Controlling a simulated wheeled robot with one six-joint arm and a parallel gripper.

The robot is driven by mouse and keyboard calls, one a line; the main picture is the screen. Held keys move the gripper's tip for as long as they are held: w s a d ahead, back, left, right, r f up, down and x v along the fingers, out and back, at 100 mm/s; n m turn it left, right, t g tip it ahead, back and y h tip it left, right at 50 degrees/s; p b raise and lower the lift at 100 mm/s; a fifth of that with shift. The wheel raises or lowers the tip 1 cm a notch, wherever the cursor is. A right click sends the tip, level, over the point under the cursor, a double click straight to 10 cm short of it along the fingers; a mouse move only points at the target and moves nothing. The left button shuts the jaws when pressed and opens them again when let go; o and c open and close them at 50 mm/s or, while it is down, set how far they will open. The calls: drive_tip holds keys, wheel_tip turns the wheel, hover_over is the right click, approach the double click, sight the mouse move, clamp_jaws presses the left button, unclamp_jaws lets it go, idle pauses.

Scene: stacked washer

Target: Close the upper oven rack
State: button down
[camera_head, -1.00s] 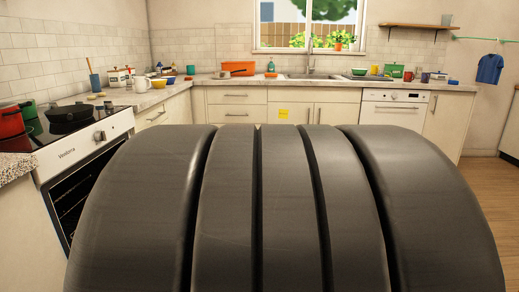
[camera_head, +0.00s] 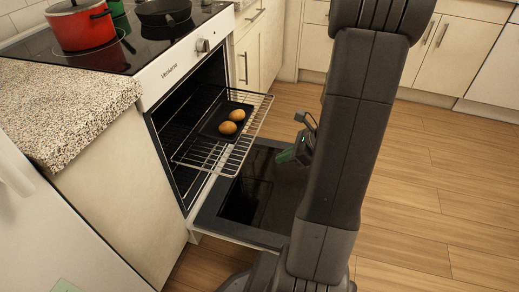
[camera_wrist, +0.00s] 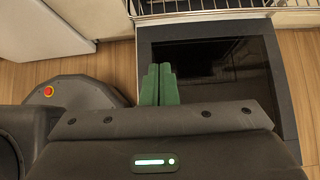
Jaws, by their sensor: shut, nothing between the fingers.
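The upper oven rack (camera_head: 222,158) is a wire rack that sticks out of the open oven on the left. A dark tray (camera_head: 213,126) with two brown round food items (camera_head: 232,121) rests on it. The rack's front wires show along the top edge of the wrist view (camera_wrist: 215,8). My gripper (camera_head: 284,156) has green fingers and is to the right of the rack, apart from it, above the lowered oven door (camera_head: 212,213). In the wrist view, my gripper (camera_wrist: 159,68) has its fingers together and empty, pointing toward the rack. My arm hides part of the door's right side.
A red pot (camera_head: 82,28) and a black pan (camera_head: 163,12) stand on the glass cooktop. A speckled counter (camera_head: 60,110) is left of the oven. Base cabinets (camera_head: 262,45) stand behind it. The wooden floor (camera_head: 430,200) at right is clear.

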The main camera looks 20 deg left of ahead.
drive_tip(key=a+r+b+x, duration=0.2)
drive_tip(key=b+x, duration=0.2)
drive_tip(key=x, duration=0.8)
drive_tip(key=shift+s+b, duration=0.2)
drive_tip(key=shift+b, duration=0.1)
drive_tip(key=shift+f, duration=0.1)
drive_tip(key=p, duration=0.9)
approach(176, 148)
drive_tip(key=x, duration=0.7)
drive_tip(key=shift+a+f, duration=0.1)
drive_tip(key=shift+f, duration=0.15)
drive_tip(key=shift+a, duration=0.1)
